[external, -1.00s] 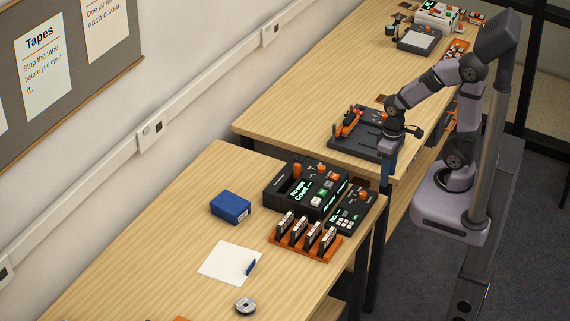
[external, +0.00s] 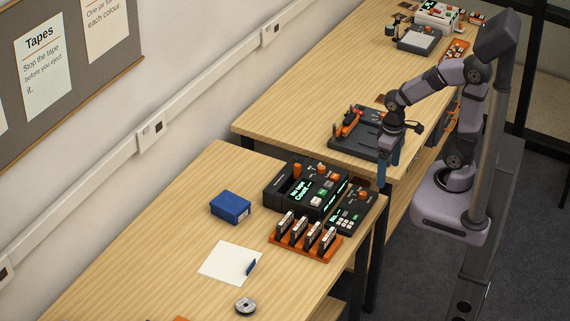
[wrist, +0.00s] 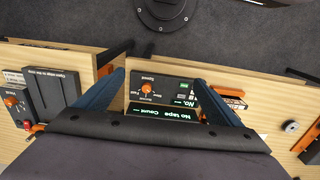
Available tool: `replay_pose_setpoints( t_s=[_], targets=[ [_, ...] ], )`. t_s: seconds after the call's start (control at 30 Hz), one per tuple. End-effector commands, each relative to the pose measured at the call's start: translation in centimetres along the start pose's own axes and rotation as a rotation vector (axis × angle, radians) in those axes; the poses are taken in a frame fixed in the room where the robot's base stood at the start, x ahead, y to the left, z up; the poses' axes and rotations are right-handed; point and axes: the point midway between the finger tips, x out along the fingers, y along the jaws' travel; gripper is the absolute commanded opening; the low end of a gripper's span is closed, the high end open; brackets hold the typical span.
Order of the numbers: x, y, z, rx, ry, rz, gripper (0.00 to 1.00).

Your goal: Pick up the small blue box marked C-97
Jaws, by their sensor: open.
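A small blue box (external: 230,207) lies on the near wooden table, left of the dark tape machine. A small pale label shows on its end face, too small to read. My gripper (external: 388,172) hangs with its blue fingers pointing down near the gap between the two tables, well right of the box and apart from it. In the wrist view my gripper (wrist: 160,78) has its two blue fingers spread wide with nothing held between them. The box does not show in the wrist view.
A white sheet (external: 225,262) with a small blue item and a round metal disc (external: 245,306) lie nearer. The table left of the box is clear.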

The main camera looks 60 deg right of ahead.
Motion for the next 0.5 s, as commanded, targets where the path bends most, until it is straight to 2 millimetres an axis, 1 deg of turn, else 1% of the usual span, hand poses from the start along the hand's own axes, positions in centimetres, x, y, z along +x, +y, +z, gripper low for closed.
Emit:
replay_pose_setpoints(
  t_s=[0.03,0.2,0.27,0.37,0.4,0.47,0.5],
  targets=[
    [-0.9,0.0,-0.1,0.0,0.008,0.0,0.88],
    [-3.6,0.0,-0.1,0.0,0.007,0.0,0.88],
    [-2.8,-1.3,-1.9,0.044,0.047,-0.036,0.88],
    [-2.5,-3.5,-5.1,0.137,0.125,-0.106,0.88],
    [-2.6,-4.5,-6.5,0.176,0.158,-0.137,0.88],
    [-2.6,-6.0,-8.7,0.243,0.207,-0.19,0.88],
    [-2.7,-7.1,-10.4,0.296,0.243,-0.233,0.88]
  ],
)
